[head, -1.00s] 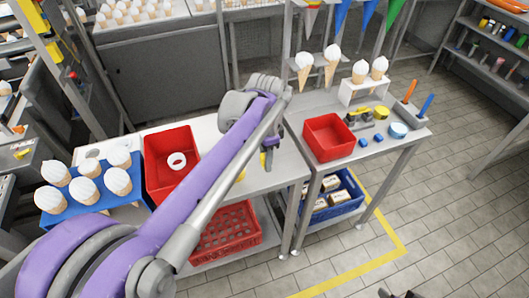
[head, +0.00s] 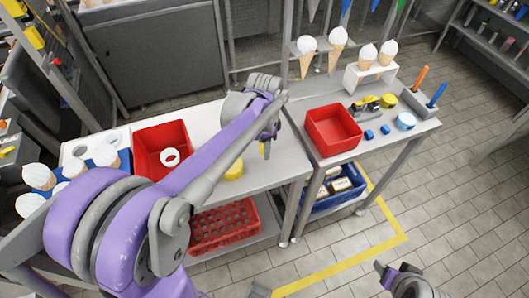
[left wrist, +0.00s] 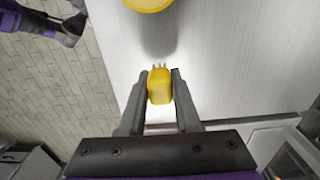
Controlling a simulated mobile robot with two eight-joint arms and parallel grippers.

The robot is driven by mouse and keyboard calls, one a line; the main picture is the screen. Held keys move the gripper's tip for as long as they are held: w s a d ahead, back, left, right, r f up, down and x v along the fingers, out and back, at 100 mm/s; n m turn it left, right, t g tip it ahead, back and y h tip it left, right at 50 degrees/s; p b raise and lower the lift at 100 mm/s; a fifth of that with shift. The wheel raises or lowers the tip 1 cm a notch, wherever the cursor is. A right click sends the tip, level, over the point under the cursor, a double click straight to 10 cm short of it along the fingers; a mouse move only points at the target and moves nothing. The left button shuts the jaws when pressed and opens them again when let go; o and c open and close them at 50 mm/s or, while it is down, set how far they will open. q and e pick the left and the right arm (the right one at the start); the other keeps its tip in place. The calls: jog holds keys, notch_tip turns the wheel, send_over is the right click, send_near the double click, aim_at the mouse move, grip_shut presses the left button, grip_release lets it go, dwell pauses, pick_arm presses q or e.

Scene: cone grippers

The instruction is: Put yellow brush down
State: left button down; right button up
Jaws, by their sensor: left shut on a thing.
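My left gripper (head: 265,147) is over the right part of the left worktable (head: 275,178) in the head view. In the left wrist view the left gripper (left wrist: 159,88) is shut on the yellow brush (left wrist: 159,86), which sits between its two fingers with short prongs or bristles pointing away. Light worktop lies below it; I cannot tell if the brush touches it. In the head view the brush is mostly hidden by the gripper. My right gripper (head: 388,276) shows at the bottom right, over the floor; its fingers are too small to judge.
A round yellow thing (head: 234,170) lies on the worktop near the left gripper. A red bin (head: 150,138) with a white ring stands to the left, beside ice cream cones (head: 40,176).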

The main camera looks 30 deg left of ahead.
pick_arm(q)
jog(key=shift+f, duration=1.3)
jog(key=shift+f, duration=0.25)
jog(key=c, duration=0.6)
grip_release()
jog(key=shift+r, duration=0.1)
